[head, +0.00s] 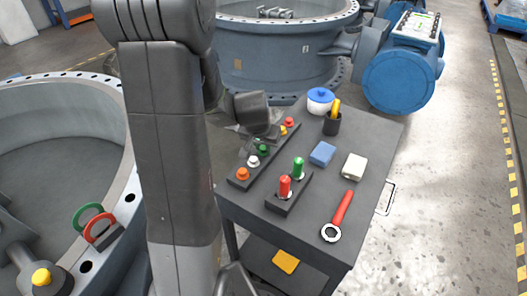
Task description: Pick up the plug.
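A long dark strip (233,182) on the cart's left side carries several small coloured knob-like pieces, any of which may be the plug. They include an orange one (242,174), a white one (253,161), a green one (263,150) and a red one (288,122). A shorter dark block (284,207) holds an upright red piece (285,187) and an upright green piece (298,168). I cannot tell which piece is the plug.
The dark cart top (375,135) also bears a blue-lidded white pot (320,101), a dark cup (332,124), a blue block (322,153), a white block (354,166) and a red-handled wrench (339,217). A large valve ring (285,50) stands behind; another (125,200) is left.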

